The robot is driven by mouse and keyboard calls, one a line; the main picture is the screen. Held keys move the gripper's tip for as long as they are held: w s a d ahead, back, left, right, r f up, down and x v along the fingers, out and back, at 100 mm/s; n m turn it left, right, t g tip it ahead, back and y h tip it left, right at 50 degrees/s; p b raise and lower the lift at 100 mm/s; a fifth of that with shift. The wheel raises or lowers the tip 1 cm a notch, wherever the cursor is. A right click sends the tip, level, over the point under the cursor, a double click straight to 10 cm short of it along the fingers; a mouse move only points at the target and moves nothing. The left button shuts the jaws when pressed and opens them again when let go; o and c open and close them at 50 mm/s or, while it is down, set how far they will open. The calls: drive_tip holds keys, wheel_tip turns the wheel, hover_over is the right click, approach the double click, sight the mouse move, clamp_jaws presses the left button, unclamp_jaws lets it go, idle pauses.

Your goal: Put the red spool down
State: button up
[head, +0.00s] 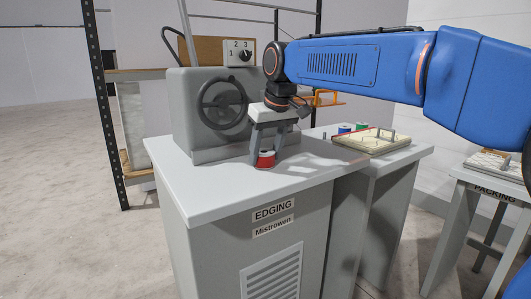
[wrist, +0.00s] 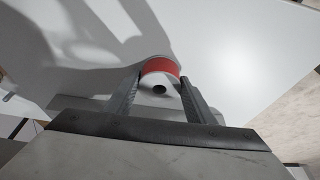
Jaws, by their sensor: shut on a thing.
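The red spool (head: 265,160) is upright between the fingers of my gripper (head: 266,150), at the white top of the EDGING cabinet (head: 210,193). The gripper points down and is shut on the spool. In the wrist view the red spool (wrist: 160,67) shows its white end with a dark hole, a finger of my gripper (wrist: 160,85) on each side. The spool's lower end appears at or very near the cabinet top; I cannot tell whether it touches.
A grey machine with a handwheel (head: 222,104) stands just behind the spool. The cabinet top's front left is clear. A PACKING table (head: 484,186) stands far right.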

drive_tip(key=o, duration=1.2)
drive_tip(key=shift+f, duration=0.1)
drive_tip(key=v, duration=1.2)
